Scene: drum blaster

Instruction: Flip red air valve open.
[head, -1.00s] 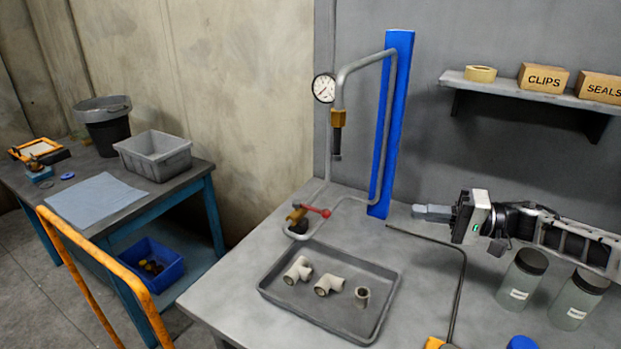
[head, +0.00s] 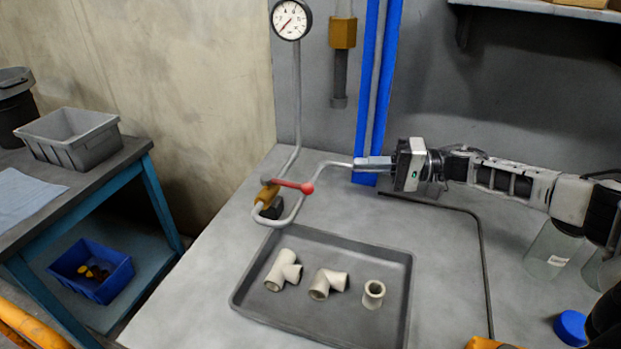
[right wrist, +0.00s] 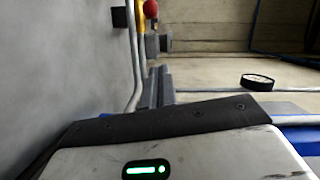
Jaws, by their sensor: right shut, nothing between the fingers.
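The red air valve lever (head: 291,183) has a round red knob at its right end and sits on a brass valve body (head: 268,194) in a grey pipe at the back left of the bench. The lever points right, towards my right gripper. My right gripper (head: 357,163) is shut and empty, to the right of the knob and apart from it, close to the pipe and the blue post. In the right wrist view, the red knob (right wrist: 151,9) shows at the top, beyond the closed fingertips (right wrist: 162,70). My left gripper is not in view.
A grey tray (head: 238,295) with white pipe fittings lies in front of the valve. A pressure gauge (head: 291,19) and a hanging brass-topped hose end (head: 342,35) are above. The blue post (head: 366,85) stands behind my gripper. Jars stand at the right.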

